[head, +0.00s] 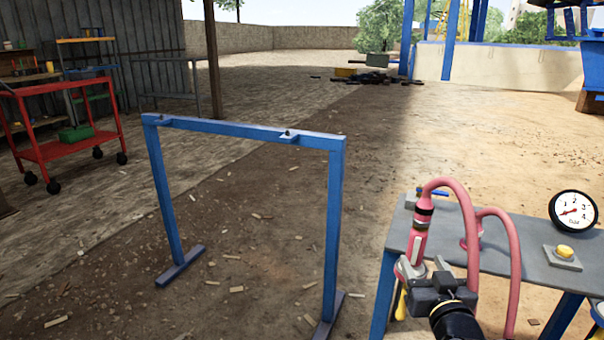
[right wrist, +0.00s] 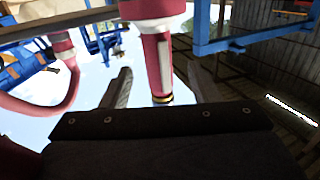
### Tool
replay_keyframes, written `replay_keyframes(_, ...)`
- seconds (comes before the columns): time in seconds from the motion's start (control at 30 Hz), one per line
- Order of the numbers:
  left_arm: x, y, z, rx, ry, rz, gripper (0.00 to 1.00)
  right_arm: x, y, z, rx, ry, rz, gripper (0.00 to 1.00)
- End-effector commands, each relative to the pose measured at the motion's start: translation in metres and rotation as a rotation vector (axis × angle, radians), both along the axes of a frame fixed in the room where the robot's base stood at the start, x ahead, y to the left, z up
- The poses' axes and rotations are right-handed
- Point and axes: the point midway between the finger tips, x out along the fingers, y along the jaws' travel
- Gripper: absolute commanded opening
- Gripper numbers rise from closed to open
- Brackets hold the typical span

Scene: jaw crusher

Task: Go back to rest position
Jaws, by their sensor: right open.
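My right gripper (head: 412,268) is low in the right part of the head view, at the near left end of a grey-topped bench. It is open. In the right wrist view its two fingers (right wrist: 160,88) stand apart on either side of a pink tool (right wrist: 157,62), with a gap showing on each side. The pink tool (head: 419,240) stands nearly upright beside the bench edge in the head view, with a pink hose (head: 464,200) curving from its top. The gripper partly hides its lower end. My left gripper is not in view.
The bench (head: 520,240) carries a pressure gauge (head: 573,211) and a yellow button (head: 565,252). A blue frame (head: 245,130) stands left of it on the dirt. A red cart (head: 65,148) is at far left. The ground between frame and bench is mostly free.

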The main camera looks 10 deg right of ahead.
Motion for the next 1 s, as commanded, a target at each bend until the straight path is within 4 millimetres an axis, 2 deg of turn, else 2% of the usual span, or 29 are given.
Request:
replay_keyframes(0.17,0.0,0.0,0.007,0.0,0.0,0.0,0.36,-0.024,0.017,-0.006,0.106,0.172,0.071,0.55)
replay_keyframes(0.27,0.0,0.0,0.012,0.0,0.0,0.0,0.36,-0.052,0.035,-0.016,0.192,0.333,0.132,0.55)
replay_keyframes(0.5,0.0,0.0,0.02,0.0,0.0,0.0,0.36,-0.134,0.074,-0.041,0.349,0.692,0.237,0.55)
replay_keyframes(0.8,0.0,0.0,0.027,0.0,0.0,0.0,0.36,-0.225,0.102,-0.056,0.445,1.011,0.295,0.55)
replay_keyframes(0.9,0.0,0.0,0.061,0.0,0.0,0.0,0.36,-0.226,0.103,-0.024,0.447,1.025,0.296,0.55)
replay_keyframes(1.0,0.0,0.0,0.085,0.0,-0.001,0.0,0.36,-0.226,0.103,0.0,0.447,1.024,0.296,0.55)
